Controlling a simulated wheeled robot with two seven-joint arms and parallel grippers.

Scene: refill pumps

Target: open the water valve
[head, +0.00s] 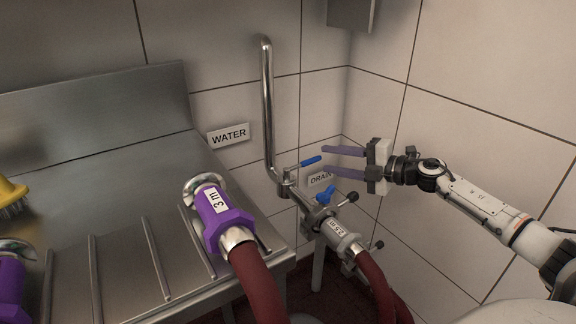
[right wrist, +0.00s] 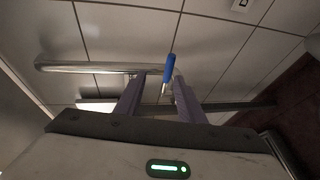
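The water valve's lever with a blue grip (head: 311,160) sticks out to the right from the foot of the bent steel pipe (head: 267,110). In the right wrist view the blue grip (right wrist: 169,70) shows just beyond my fingertips, nearer the right finger. My right gripper (head: 325,161) is open and empty, its two purple-grey fingers pointing left with the tips close to the grip's end. I cannot tell whether they touch it. A white WATER sign (head: 229,135) is on the wall left of the pipe. My left gripper is not in view.
Below the lever sit a blue wing handle (head: 325,195) and a coupling labelled 2.5 m (head: 337,231) with a dark red hose. A DRAIN sign (head: 321,180) is behind, partly covered. A purple 3 m coupling (head: 221,216) lies on the steel drainboard (head: 120,190). Tiled walls stand close behind.

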